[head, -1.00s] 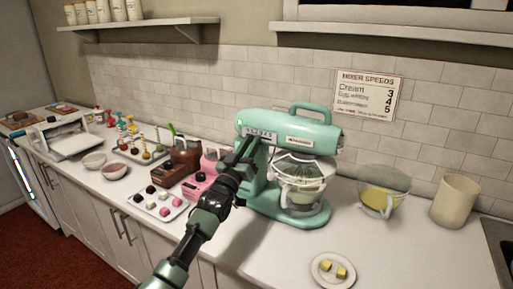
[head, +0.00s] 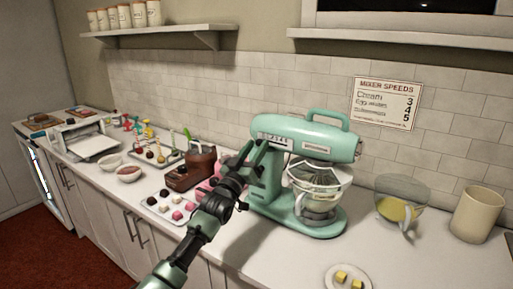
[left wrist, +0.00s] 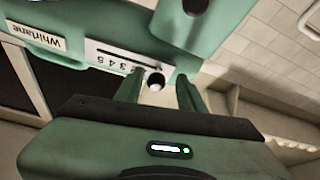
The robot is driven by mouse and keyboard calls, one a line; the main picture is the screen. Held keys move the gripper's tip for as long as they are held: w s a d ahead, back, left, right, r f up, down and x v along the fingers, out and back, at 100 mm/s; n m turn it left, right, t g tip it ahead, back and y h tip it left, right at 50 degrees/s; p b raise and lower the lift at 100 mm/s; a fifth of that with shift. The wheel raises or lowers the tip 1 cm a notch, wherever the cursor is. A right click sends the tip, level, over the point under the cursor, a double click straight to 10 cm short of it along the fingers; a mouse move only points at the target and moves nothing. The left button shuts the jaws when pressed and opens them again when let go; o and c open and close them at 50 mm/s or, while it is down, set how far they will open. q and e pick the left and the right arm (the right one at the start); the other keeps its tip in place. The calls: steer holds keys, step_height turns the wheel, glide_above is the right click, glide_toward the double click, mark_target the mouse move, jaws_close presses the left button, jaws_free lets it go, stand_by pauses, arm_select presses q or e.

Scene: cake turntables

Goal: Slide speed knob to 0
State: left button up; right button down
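The mint-green mixer (head: 325,138) stands upright on the counter, and its side panel fills the top of the left wrist view. The speed scale (left wrist: 112,57) is a pale strip with a slot and numbers that appear upside down. The round speed knob (left wrist: 156,81), dark with a pale tip, shows at the right end of the visible scale. My left gripper (left wrist: 159,92) is open, with one finger on each side of the knob; contact cannot be told. In the head view my left gripper (head: 257,156) is at the mixer's left end. My right gripper is out of view.
A glass bowl (head: 318,180) sits under the mixer head. Right of it are a jug of yellow liquid (head: 393,211), a cream canister (head: 478,214) and a small plate (head: 334,274).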

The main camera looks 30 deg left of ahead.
arm_select(q)
steer(key=b+v, duration=0.1)
steer(key=v, duration=0.6)
steer(key=shift+a, duration=0.2)
steer(key=shift+f, duration=0.1)
